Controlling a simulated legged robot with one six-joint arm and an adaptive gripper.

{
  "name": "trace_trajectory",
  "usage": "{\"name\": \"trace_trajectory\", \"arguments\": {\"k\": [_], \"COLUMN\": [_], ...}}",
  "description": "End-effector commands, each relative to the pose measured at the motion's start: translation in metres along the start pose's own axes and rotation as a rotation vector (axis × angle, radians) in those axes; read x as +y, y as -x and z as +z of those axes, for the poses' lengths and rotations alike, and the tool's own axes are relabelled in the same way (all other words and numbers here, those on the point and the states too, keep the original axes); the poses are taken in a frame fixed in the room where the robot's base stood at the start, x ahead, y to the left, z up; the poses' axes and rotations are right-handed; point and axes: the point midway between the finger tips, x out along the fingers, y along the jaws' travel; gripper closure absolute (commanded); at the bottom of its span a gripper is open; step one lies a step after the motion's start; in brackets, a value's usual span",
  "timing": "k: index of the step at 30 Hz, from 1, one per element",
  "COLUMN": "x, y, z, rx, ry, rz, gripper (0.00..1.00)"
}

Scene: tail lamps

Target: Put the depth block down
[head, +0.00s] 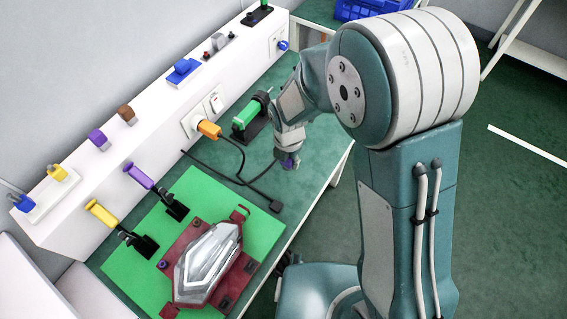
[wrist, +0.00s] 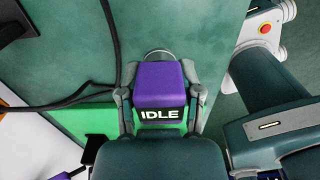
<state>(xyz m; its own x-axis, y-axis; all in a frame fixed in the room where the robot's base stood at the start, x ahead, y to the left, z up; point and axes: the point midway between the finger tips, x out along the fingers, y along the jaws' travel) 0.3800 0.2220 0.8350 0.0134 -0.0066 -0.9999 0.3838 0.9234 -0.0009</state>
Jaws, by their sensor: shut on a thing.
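A purple block (wrist: 160,78), which fits the depth block, sits between the fingers of my gripper (wrist: 160,98) in the wrist view. White letters reading IDLE show at its near edge. In the head view my gripper (head: 289,159) points down over the right part of the green bench, with a small bit of purple (head: 290,165) at its tip. My gripper is shut on the block. I cannot tell whether the block touches the bench. Most of the block is hidden in the head view.
A clear lamp (head: 209,262) lies in a red fixture (head: 240,214) on a bright green mat (head: 197,186). A green-handled tool (head: 247,113) and a black cable (head: 235,160) are left of my gripper. A white ledge (head: 75,184) carries coloured blocks. The bench edge is close on the right.

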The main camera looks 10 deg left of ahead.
Motion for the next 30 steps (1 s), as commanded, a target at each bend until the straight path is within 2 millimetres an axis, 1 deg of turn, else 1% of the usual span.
{"name": "trace_trajectory", "arguments": {"k": [1,3,10,15,17,25,26,27,28,30], "x": [0.005,0.011,0.019,0.018,0.018,0.020,0.020,0.020,0.020,0.020], "y": [-0.008,-0.014,-0.026,-0.052,-0.055,-0.057,-0.057,-0.057,-0.057,-0.057], "z": [0.001,0.003,0.007,0.006,0.006,0.005,0.005,0.005,0.006,0.006], "rx": [0.001,0.000,0.001,0.002,0.001,0.000,0.000,0.000,0.000,0.000], "ry": [0.002,0.002,0.001,0.000,0.000,0.000,0.000,0.000,0.000,0.000], "rz": [-0.002,0.000,0.001,0.001,0.002,0.000,0.001,0.001,0.001,0.002], "gripper": [1.00,1.00,1.00,1.00,1.00,1.00,0.44,0.27,0.19,0.19]}}
